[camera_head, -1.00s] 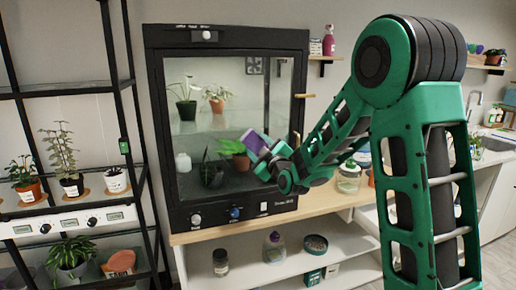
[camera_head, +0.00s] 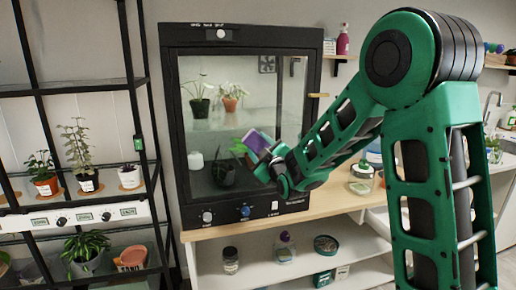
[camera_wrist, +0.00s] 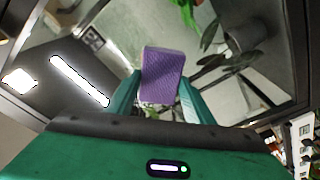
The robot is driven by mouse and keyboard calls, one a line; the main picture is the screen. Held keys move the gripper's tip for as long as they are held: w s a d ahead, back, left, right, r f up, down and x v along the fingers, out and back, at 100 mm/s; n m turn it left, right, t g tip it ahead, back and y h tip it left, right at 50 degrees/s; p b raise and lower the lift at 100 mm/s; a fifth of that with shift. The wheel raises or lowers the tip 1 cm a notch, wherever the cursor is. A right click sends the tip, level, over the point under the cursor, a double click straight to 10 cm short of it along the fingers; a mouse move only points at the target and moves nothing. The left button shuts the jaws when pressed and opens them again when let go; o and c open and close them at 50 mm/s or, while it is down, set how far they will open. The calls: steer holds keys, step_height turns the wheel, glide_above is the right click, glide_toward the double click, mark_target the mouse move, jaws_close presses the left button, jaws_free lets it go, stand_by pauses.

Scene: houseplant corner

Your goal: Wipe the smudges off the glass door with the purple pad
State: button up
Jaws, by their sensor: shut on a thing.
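The purple pad (camera_head: 258,141) is a small block held at the end of my gripper (camera_head: 263,157). In the wrist view the pad (camera_wrist: 162,75) sits between the two green fingers, which are shut on it. The glass door (camera_head: 245,95) is the framed front of the black plant cabinet. The pad is in front of its lower middle; I cannot tell whether it touches the glass. The glass also fills much of the wrist view (camera_wrist: 125,38), with reflections on it. I cannot make out distinct smudges; my arm hides the door's lower right.
A black shelf rack (camera_head: 135,150) with potted plants stands left of the cabinet. Door handles (camera_head: 318,95) stick out at the right frame. Potted plants show behind the glass.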

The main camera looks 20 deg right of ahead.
steer(key=shift+s+d, duration=0.2)
steer(key=shift+s, duration=2.55)
steer(key=shift+s, duration=0.1)
steer(key=shift+s, duration=1.4)
